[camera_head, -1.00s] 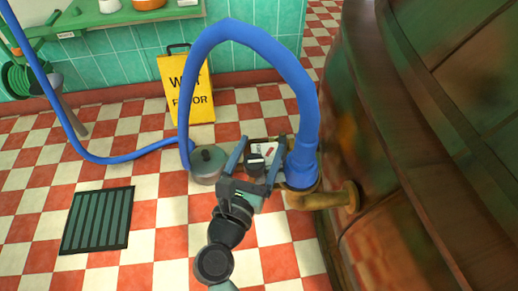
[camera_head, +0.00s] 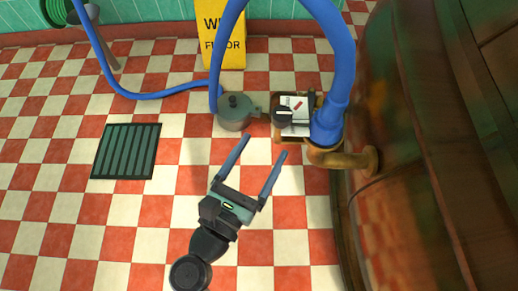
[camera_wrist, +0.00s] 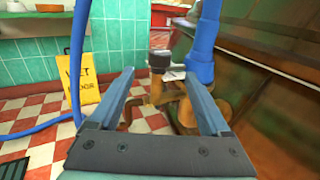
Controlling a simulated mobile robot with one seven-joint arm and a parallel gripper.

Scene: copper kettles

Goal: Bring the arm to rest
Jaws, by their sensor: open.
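My gripper (camera_head: 265,146) is open, with nothing between its fingers. In the head view it is over the checkered floor, in front of and apart from the valve box (camera_head: 294,112), which has a white label with a red mark and a dark knob. In the wrist view my gripper (camera_wrist: 167,85) has its two blue-grey fingers spread. The dark knob (camera_wrist: 160,60) and brass pipe (camera_wrist: 186,112) show beyond and between them. A thick blue hose (camera_head: 342,75) rises from the pipe end beside the box.
A grey round canister (camera_head: 234,112) stands left of the valve box. A large copper kettle (camera_head: 425,150) fills the right side. A yellow wet floor sign (camera_head: 221,40) stands at the back. A floor drain grate (camera_head: 126,151) lies left. The floor at front left is clear.

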